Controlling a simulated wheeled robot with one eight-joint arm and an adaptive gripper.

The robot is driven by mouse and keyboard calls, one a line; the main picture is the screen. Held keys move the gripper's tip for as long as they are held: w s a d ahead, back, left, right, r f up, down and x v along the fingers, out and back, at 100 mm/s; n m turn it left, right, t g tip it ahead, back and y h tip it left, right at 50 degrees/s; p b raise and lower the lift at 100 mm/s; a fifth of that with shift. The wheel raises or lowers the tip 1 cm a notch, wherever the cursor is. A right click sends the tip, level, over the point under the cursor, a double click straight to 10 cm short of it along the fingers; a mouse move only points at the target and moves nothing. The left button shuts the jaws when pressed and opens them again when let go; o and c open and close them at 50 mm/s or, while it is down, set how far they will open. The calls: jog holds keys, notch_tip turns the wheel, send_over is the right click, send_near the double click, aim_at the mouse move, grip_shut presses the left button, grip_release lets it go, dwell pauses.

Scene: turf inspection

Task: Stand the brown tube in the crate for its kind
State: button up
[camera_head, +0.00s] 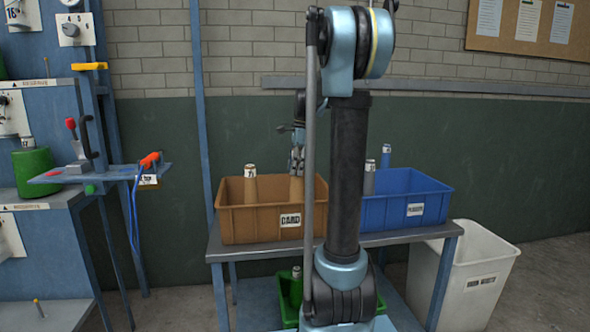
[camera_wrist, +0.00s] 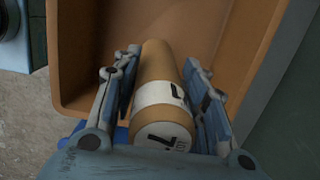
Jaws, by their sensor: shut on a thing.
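The brown tube (camera_wrist: 160,75) with a white label band lies between the two fingers of my gripper (camera_wrist: 165,95) in the wrist view. My gripper is shut on it. In the head view my gripper (camera_head: 297,158) points down over the right part of the brown crate (camera_head: 245,224), which is labelled CARD. The held tube (camera_head: 296,187) hangs upright there, its lower part hidden behind the crate's front wall. I cannot tell whether it touches the crate floor. Another brown tube (camera_head: 250,187) with a white label stands in the left part of the crate.
A blue crate (camera_head: 400,212) on the same bench (camera_head: 390,238) holds a grey tube (camera_head: 369,178) and a blue tube (camera_head: 386,156). A white bin (camera_head: 478,275) stands at right, and a green crate (camera_head: 287,313) sits below. Blue machinery (camera_head: 45,260) is at left.

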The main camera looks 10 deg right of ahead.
jog(key=shift+f, duration=0.6)
jog(key=o, duration=1)
jog(key=r, duration=0.4)
jog(key=d+r, duration=0.1)
jog(key=r, duration=0.8)
jog(key=shift+d, duration=0.4)
jog(key=s+a+f+n+t+h, duration=0.1)
jog(key=s+f+n, duration=0.45)
jog(key=s, duration=0.45)
jog(key=s+f+n, duration=0.4)
jog(key=s+f, duration=0.3)
jog(key=s, duration=0.3)
jog(key=s+f+n+t, duration=0.1)
jog(key=s+f+n, duration=0.8)
jog(key=s+f, duration=0.6)
notch_tip(320, 180, down, 3)
jog(key=shift+f+h, duration=0.1)
jog(key=shift+h, duration=0.3)
jog(key=shift+a, duration=0.1)
